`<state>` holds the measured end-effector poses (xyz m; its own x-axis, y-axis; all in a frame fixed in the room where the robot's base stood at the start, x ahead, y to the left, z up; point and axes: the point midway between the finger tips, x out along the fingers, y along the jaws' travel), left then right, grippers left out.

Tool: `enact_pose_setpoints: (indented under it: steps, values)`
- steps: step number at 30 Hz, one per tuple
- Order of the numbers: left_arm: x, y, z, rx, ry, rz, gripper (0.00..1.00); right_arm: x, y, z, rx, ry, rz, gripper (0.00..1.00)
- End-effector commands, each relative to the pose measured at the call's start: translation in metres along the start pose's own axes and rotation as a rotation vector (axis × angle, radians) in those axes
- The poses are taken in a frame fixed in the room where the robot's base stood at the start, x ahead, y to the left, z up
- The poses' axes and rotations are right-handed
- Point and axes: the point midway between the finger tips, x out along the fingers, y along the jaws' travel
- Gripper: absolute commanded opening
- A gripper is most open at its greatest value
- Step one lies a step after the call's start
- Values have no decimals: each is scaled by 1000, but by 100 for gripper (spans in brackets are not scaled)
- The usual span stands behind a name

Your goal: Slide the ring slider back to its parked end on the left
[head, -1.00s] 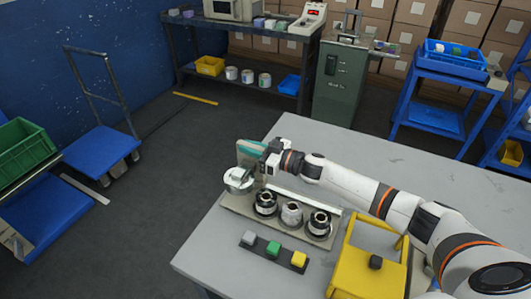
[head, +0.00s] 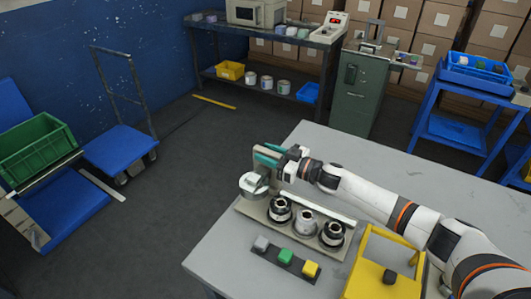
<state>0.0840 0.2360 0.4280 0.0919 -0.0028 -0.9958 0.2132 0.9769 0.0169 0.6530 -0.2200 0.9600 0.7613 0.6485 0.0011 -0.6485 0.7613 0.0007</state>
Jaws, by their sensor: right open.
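A pale fixture (head: 249,205) stands on the grey table and holds a row of three round dark-and-silver holders (head: 305,222). A round silver piece (head: 253,185), perhaps the ring slider, sits at the fixture's left end beside a grey upright block (head: 262,168). I cannot make out a ring opening. My right gripper (head: 269,155) is open, with teal fingertips, just behind and above the silver piece at that left end. I cannot tell whether the fingertips touch the upright block. My left gripper is out of view.
A strip with grey, green and yellow buttons (head: 286,257) lies in front of the fixture. A yellow frame (head: 365,280) stands to the right, below my right arm. The grey table (head: 430,195) is clear behind the arm. Its left edge is close to the fixture.

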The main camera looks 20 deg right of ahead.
Motion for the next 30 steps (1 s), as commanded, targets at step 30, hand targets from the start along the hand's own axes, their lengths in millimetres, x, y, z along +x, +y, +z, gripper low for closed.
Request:
enact_pose_setpoints:
  steps: [30]
  values:
    - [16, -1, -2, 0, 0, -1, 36, -109, 1, 0, -1, 0, 3, 42]
